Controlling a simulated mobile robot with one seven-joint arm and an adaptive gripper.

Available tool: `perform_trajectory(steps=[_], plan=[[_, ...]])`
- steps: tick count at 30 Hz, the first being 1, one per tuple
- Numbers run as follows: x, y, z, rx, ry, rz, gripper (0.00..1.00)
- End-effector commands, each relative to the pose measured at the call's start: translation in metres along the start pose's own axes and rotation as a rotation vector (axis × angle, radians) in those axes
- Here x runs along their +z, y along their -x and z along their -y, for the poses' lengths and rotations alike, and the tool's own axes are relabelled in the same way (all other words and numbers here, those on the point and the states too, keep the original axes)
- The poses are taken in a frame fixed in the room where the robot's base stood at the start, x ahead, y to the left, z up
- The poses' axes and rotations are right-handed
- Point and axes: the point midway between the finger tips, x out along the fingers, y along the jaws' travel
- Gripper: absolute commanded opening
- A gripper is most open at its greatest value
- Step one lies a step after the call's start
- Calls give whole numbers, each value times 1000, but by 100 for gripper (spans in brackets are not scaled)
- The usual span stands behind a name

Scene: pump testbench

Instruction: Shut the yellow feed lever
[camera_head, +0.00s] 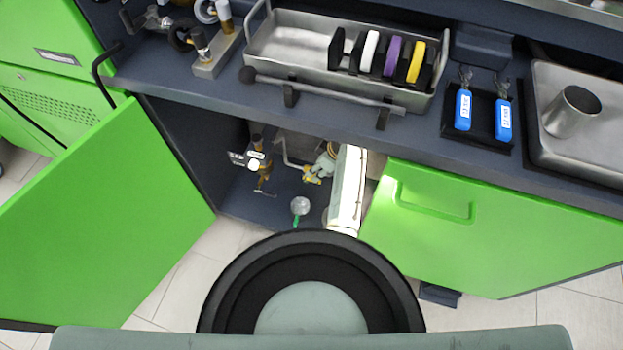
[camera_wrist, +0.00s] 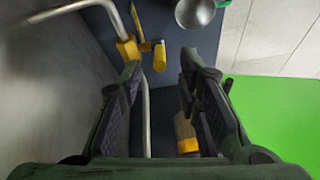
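In the wrist view a yellow fitting (camera_wrist: 128,48) sits on a bent grey pipe, and a short yellow lever-like piece (camera_wrist: 159,57) stands beside it. I take this for the yellow feed lever. My gripper (camera_wrist: 158,72) is open, its two dark fingers apart. The yellow piece shows just beyond the gap between the fingertips; I cannot tell how far off, and no contact is clear. In the head view a small yellow part (camera_head: 312,178) shows inside the cabinet next to my gripper (camera_head: 325,168), which is small and partly hidden by my arm.
The cabinet's green door (camera_head: 110,220) stands open at left; a green panel (camera_head: 490,230) is at right. A round metal ball (camera_wrist: 194,12) on a green part lies close by. A brass valve (camera_head: 264,165) stands left inside. A yellow-ended brass piece (camera_wrist: 186,135) shows by the right finger.

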Motion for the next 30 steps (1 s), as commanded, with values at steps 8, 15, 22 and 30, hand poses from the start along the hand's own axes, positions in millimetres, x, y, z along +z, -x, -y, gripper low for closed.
perform_trajectory(steps=[8,15,22,30], plan=[[2,-49,0,-1,1,0,31],[0,-54,0,0,0,0,31],[0,-53,0,0,0,0,26],[0,-53,0,0,0,0,8]])
